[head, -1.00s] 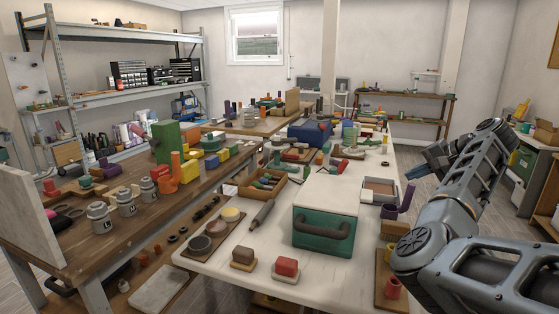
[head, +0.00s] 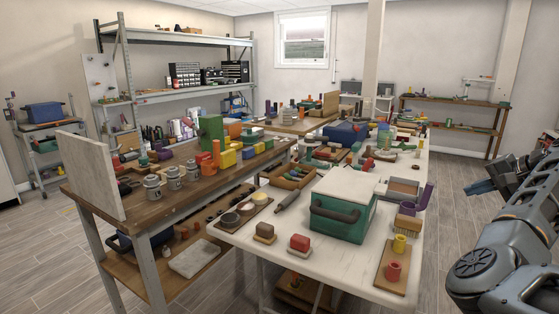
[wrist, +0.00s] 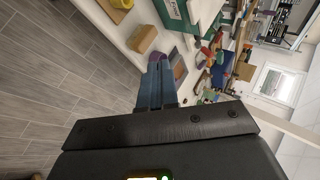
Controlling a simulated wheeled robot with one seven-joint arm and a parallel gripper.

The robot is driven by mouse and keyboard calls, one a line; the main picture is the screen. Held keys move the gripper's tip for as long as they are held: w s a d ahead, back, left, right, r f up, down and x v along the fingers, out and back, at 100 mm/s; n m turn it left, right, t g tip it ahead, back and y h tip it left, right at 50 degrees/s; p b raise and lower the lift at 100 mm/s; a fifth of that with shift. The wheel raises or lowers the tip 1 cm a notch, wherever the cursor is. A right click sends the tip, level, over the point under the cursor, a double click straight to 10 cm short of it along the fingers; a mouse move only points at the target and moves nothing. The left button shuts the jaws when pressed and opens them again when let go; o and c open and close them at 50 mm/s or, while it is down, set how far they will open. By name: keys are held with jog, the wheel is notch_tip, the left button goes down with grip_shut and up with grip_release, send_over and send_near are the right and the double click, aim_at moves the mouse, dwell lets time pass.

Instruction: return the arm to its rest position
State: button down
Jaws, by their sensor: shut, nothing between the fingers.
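My arm (head: 505,250) shows at the right edge of the head view, bent and partly cut off by the frame. My gripper (head: 478,187) is at the right of the head view, beyond the right side of the white table. Its blue fingers also show in the wrist view (wrist: 156,85), together and with nothing between them. In the wrist view the fingers overlap the table edge in the picture; contact cannot be told.
The white table (head: 375,280) carries a green box with a white lid (head: 342,205) and many small parts. A wooden bench (head: 90,195) stands at left. A rolling rack (head: 43,152) with a blue box stands far left. Open floor (head: 455,200) lies right of the table.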

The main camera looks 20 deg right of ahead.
jog(key=s+a+f+n+g+h, duration=0.1)
jog(key=s+a+f+g+h, duration=0.2)
jog(key=f, duration=0.6)
jog(key=s+f+n+h, duration=0.1)
jog(key=s+f+h, duration=0.1)
jog(key=s+f, duration=0.45)
jog(key=s+a+f+n+t+h, duration=0.1)
jog(key=s+a+f+n+h, duration=0.2)
jog(key=s+a+f+n, duration=0.5)
jog(key=s+a+f+t+y, duration=0.1)
jog(key=s+a+t, duration=0.3)
jog(key=a, duration=1)
jog(key=s+a+r+n+t+y, duration=0.1)
jog(key=s+a+r+n+y, duration=0.1)
jog(key=s+a+r, duration=0.4)
jog(key=s+a+r+n+t+y, duration=0.2)
jog(key=s+a+r, duration=0.5)
jog(key=s+a, duration=0.6)
jog(key=a+n+y, duration=0.1)
jog(key=a+y, duration=0.1)
jog(key=a, duration=0.1)
jog(key=shift+s+r, duration=0.15)
jog(key=shift+r, duration=0.15)
jog(key=shift+a, duration=0.1)
